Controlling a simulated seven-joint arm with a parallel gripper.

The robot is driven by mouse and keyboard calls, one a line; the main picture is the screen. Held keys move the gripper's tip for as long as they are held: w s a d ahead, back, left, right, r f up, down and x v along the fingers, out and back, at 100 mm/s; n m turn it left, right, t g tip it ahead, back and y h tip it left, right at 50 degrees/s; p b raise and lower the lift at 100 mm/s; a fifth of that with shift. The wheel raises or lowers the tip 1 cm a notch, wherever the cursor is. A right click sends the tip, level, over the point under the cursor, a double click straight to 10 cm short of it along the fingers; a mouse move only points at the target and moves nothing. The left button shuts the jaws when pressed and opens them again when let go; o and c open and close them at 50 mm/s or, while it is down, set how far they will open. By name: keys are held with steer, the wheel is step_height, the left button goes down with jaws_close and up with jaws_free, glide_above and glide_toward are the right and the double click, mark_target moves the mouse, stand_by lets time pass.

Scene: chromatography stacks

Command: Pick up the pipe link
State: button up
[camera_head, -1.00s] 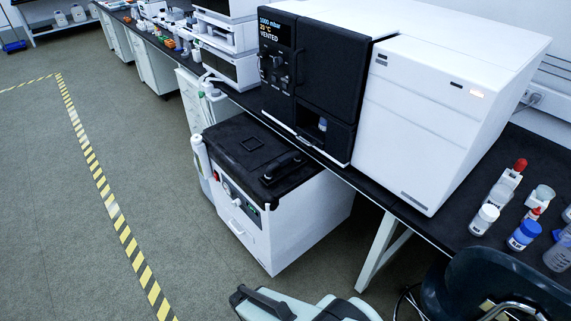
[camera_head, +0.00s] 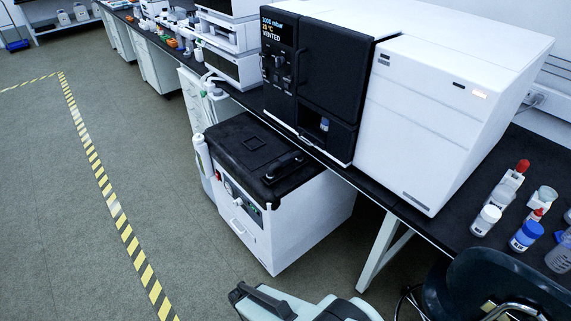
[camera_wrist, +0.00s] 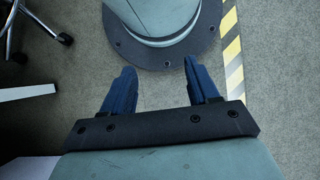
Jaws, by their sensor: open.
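My gripper (camera_wrist: 159,66) shows in the wrist view with its two blue fingers open and apart. Nothing is between them, and they point over the grey floor and my own round base. I cannot pick out the pipe link with certainty in either view. In the head view, a white tube-like part (camera_head: 203,155) stands upright at the left side of a black-topped white cabinet unit (camera_head: 307,218), with pale fittings above it. My gripper's fingers do not show in the head view, and no such tube shows in the wrist view.
A large black and white instrument (camera_head: 435,110) stands on the long dark bench. Capped bottles (camera_head: 525,236) stand at the bench's right end. A dark chair (camera_head: 495,285) is at lower right. The floor at left is clear, with a yellow-black stripe (camera_head: 117,215).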

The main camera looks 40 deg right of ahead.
steer(key=w+d+r+m+t, duration=0.1)
steer(key=w+d+r+t, duration=0.1)
steer(key=w+r, duration=0.7)
steer(key=w+d+r+m+t, duration=0.15)
steer(key=w+r, duration=0.35)
steer(key=w, duration=0.7)
steer(key=w+d+r+m+t, duration=0.1)
steer(key=w+d+r+t, duration=0.15)
steer(key=w+r, duration=0.7)
step_height(320, 180, up, 23)
steer(key=m, duration=1.5)
glide_above(285, 157)
steer(key=shift+n+t, duration=0.25)
steer(key=shift+t, duration=0.05)
step_height(285, 157, down, 8)
steer(key=shift+a+r, duration=0.15)
steer(key=shift+r, duration=0.1)
steer(key=shift+d+f, duration=0.2)
steer(key=shift+f, duration=2.5)
